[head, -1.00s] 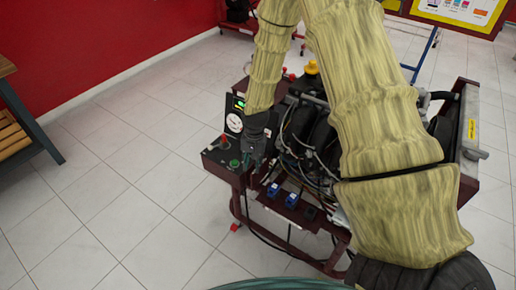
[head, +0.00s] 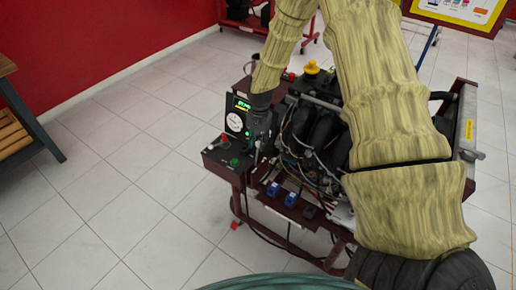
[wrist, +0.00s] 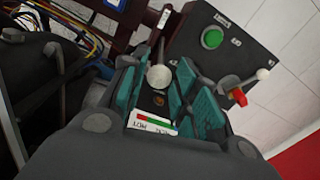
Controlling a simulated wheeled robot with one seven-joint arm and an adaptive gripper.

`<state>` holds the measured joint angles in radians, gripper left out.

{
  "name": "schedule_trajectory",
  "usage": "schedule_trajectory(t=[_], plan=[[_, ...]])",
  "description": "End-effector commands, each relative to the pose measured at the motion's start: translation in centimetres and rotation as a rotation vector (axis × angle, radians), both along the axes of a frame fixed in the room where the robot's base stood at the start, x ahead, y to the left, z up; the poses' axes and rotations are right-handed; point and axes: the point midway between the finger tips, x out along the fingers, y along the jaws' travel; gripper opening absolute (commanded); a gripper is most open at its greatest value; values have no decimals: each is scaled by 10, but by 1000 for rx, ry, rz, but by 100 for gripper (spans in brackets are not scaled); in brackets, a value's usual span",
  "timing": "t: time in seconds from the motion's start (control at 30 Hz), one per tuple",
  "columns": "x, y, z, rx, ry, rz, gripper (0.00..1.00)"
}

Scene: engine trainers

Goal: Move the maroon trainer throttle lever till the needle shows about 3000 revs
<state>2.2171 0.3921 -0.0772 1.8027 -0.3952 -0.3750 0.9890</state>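The maroon trainer (head: 225,162) stands on the tiled floor, with a control panel at its left end. Its round white dial (head: 235,122) sits below a lit green display (head: 242,105). The needle is too small to read. In the wrist view, the throttle lever's pale round knob (wrist: 158,76) stands between the teal finger pads, above a red and green label (wrist: 152,122). My gripper (wrist: 160,92) is open around the lever, with panel showing between the pads. In the head view, my gripper (head: 260,124) is beside the dial and partly hides the lever's area.
A green button (wrist: 212,38) and a red-based switch with a pale-tipped lever (wrist: 238,94) are on the panel near my fingers. Wires (wrist: 65,22) lie to the left. The engine (head: 318,125) is right of the panel. Floor left of the trainer is clear.

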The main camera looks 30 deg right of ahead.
Motion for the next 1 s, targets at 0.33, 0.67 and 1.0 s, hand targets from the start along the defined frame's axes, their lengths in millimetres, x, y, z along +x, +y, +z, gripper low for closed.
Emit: schedule_trajectory(t=[0.33, 0.67, 1.0], plan=[[1, 0, -36, 0, 0, 1, 30], [1, 1, -46, 1, -1, 0, 30], [1, 1, -46, 1, -1, 0, 3]])
